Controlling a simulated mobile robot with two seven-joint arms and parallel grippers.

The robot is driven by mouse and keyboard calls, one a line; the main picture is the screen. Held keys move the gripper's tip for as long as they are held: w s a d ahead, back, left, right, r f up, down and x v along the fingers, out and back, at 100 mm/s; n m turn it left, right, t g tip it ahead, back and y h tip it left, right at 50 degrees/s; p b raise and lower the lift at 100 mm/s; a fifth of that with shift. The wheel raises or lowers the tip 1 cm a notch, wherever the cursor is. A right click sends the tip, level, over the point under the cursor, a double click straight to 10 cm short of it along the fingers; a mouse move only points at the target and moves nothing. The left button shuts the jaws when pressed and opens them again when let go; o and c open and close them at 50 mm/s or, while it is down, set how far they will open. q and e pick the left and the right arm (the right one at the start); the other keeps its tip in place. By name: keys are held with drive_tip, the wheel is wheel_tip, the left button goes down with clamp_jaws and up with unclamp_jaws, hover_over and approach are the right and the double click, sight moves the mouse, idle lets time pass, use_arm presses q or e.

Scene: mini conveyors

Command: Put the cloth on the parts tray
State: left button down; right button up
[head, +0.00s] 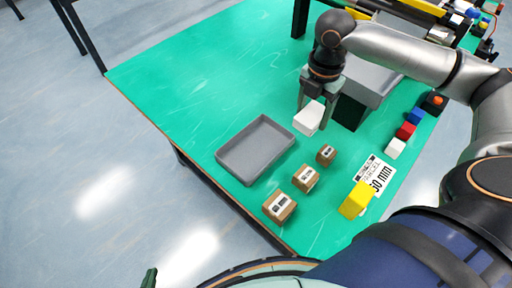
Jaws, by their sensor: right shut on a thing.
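My right gripper (317,103) points down over the green table, its fingers shut on a small white block-like piece (308,118), which I take to be the folded cloth. The white piece is close to the right corner of a shallow grey tray (226,165), which I take to be the parts tray. The tray is empty. I cannot tell exactly how high the white piece is above the table. My left gripper is not in view.
Several small brown cartons (279,207) lie in front of the tray. A yellow block (356,200) stands by a printed label (377,172). A deeper grey bin (372,78) is behind the gripper. Coloured blocks (405,131) line the right side. The table's left part (180,85) is clear.

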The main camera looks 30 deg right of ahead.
drive_tip(key=w+a+f, duration=0.3)
drive_tip(key=w+a, duration=0.1)
drive_tip(key=a, duration=0.3)
hover_over(256, 151)
drive_tip(key=d, duration=0.1)
drive_tip(key=f, duration=0.4)
drive_tip(key=shift+s+d+f, duration=0.2)
drive_tip(key=shift+s+f, duration=0.15)
drive_tip(key=shift+w+a+f, duration=0.3)
drive_tip(key=shift+a+f, duration=0.2)
drive_tip(key=shift+f, duration=0.2)
drive_tip(key=shift+w+a+f, duration=0.1)
drive_tip(key=shift+a+f, duration=0.05)
drive_tip(key=shift+f, duration=1.6)
drive_tip(key=o, duration=1.3)
drive_tip(key=shift+f, duration=0.1)
wheel_tip(256, 151, up, 12)
